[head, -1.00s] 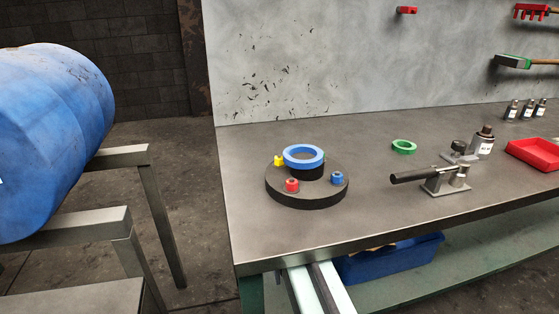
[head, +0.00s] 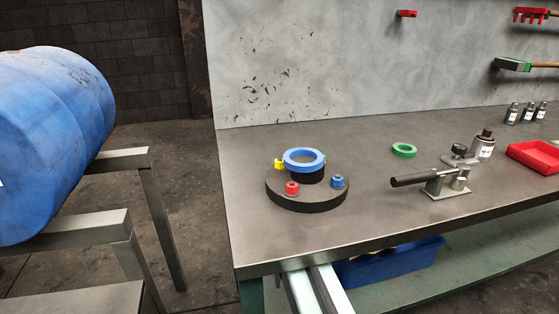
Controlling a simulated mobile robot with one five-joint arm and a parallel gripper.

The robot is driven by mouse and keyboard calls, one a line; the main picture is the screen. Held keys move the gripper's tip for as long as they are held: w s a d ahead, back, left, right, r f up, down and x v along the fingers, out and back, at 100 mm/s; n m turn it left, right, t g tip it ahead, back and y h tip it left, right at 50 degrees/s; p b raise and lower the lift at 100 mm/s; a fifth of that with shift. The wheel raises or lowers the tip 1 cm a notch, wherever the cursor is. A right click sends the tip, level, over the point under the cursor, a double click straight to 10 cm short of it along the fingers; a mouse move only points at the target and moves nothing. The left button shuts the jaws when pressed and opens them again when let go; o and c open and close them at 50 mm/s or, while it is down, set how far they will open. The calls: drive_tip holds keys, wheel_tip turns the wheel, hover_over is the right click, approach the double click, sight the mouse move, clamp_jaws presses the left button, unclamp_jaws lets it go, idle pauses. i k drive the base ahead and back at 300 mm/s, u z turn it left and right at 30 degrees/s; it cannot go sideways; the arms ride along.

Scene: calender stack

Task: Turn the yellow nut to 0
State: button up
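The blue ring (head: 303,160) lies on top of the black centre post (head: 306,175). A red nut (head: 292,188) is at the front of the base and a blue nut (head: 338,181) at its right. Marks for 0 are too small to make out. My gripper is not in view.
A green ring (head: 404,150) lies on the bench (head: 370,215). A toggle clamp (head: 443,183), a bottle (head: 483,146) and a red tray (head: 535,155) stand to the right. A blue barrel (head: 50,140) is on a stand at left.

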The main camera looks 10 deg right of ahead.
sight(280, 165)
drive_tip(key=k, duration=1.3)
